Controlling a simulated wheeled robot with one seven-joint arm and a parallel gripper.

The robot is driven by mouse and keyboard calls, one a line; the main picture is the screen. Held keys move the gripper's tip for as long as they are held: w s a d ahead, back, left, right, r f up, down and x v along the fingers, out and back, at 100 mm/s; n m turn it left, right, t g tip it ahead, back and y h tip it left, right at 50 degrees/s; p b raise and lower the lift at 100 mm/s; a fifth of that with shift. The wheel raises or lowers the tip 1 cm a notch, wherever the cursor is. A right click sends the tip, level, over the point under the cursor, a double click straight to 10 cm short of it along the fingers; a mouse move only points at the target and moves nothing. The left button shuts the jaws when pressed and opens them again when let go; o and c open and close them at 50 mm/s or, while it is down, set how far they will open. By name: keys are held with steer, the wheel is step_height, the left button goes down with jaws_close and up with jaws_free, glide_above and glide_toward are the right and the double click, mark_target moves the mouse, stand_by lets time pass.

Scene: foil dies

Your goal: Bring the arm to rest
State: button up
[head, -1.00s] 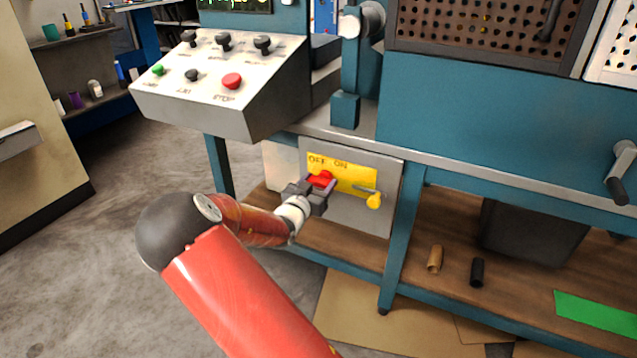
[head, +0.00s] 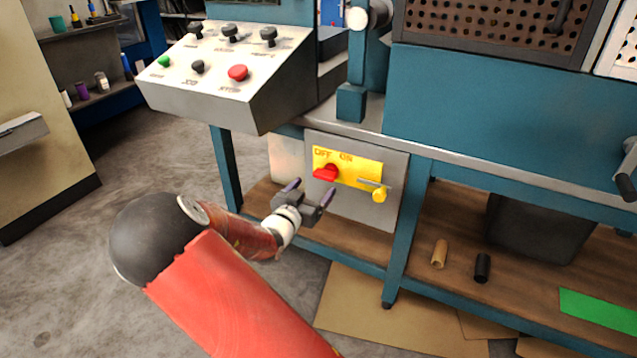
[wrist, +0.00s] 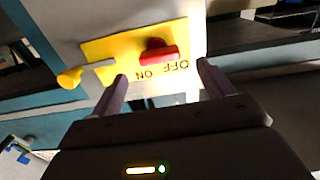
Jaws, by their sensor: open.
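My gripper (head: 309,193) is open and empty, just in front of the grey switch box under the machine's bench. Its two fingers also show in the wrist view (wrist: 160,84), spread apart with the switch plate beyond them. The red switch handle (head: 326,173) sits on the yellow OFF/ON plate (head: 350,166), nearer the OFF word. It shows whole in the wrist view (wrist: 158,52), clear of the fingers. My red arm (head: 235,290) reaches in from the bottom of the head view.
Blue bench legs (head: 405,235) stand beside the box. A sloped control panel (head: 225,75) overhangs it on the left. Open floor (head: 150,160) lies to the left.

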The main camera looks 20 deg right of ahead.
steer(key=shift+s+a, duration=0.3)
steer(key=shift+a, duration=0.05)
steer(key=s+a+r+n+g+y, duration=0.2)
steer(key=s+a+r+n+y, duration=0.35)
steer(key=s+a+y, duration=0.75)
steer(key=s+d+r+n+g+y, duration=0.1)
steer(key=s+r+n+g, duration=0.2)
steer(key=s, duration=1.4)
step_height(320, 180, up, 2)
steer(key=shift+s+r+n, duration=0.15)
steer(key=shift+s+n, duration=0.15)
steer(key=shift+n, duration=0.55)
